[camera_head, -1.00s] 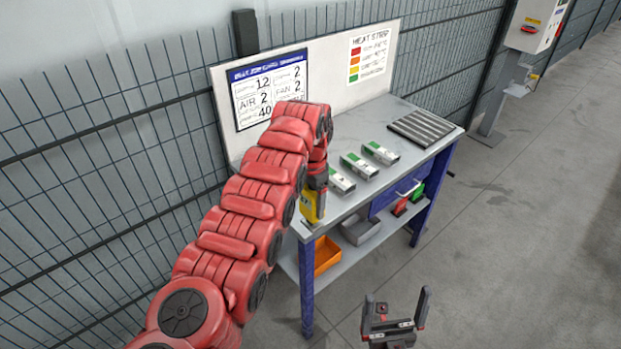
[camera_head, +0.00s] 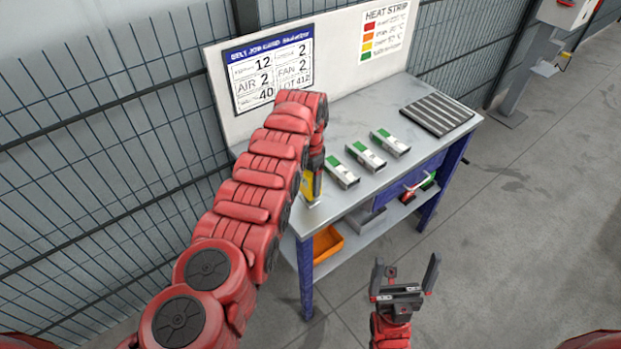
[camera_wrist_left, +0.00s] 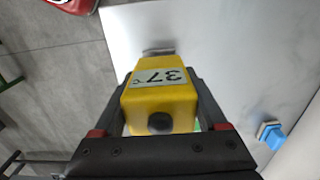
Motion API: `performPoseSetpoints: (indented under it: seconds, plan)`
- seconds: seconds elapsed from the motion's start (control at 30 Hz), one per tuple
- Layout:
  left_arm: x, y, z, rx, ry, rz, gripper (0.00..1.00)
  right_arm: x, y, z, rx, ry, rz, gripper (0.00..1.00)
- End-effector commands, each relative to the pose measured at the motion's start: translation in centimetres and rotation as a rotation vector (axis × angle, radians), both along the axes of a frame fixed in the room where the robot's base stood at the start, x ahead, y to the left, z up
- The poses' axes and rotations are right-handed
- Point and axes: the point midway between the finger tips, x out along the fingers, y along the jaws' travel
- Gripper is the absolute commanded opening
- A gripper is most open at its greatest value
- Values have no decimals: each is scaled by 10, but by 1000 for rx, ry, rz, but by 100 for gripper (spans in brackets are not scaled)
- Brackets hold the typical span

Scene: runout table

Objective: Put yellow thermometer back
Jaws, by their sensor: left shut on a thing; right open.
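The yellow thermometer (camera_wrist_left: 160,98) is between the two fingers of my left gripper (camera_wrist_left: 163,110), with a label reading 37 on its face. In the head view the yellow thermometer (camera_head: 308,186) shows partly behind my left arm, at the near left corner of the table (camera_head: 345,215). My left gripper (camera_head: 316,172) is shut on it, pointing down. Whether the thermometer touches the tabletop cannot be told. My right gripper (camera_head: 405,276) is open and empty, in front of the table and over the floor.
Several green-and-white items, among them one (camera_head: 342,173), lie in a row on the tabletop. A dark ribbed mat (camera_head: 437,115) is at the far right. An orange bin (camera_head: 327,243) stands on the lower shelf. A board with a job card (camera_head: 270,80) rises behind; a wire fence is at left.

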Motion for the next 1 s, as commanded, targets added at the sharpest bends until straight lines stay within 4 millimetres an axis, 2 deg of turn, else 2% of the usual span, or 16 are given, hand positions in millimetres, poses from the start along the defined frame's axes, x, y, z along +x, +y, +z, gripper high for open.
performPoseSetpoints:
  seconds: [0.17,0.2,0.3,0.7,0.9,1.0]
  plan:
    - [1,1,-4,0,-1,2,20,0,0,-4,0,0,0,100]
    - [1,1,-2,0,-1,2,80,0,0,-3,0,0,0,100]
    - [1,1,-2,0,-1,2,98,0,0,-2,0,0,0,100]
    - [1,0,5,0,-3,1,100,0,0,2,0,0,0,100]
    - [1,-1,34,0,-5,0,100,0,0,12,0,0,0,100]
    - [3,-1,50,-1,-8,1,100,0,0,-1,0,0,0,100]
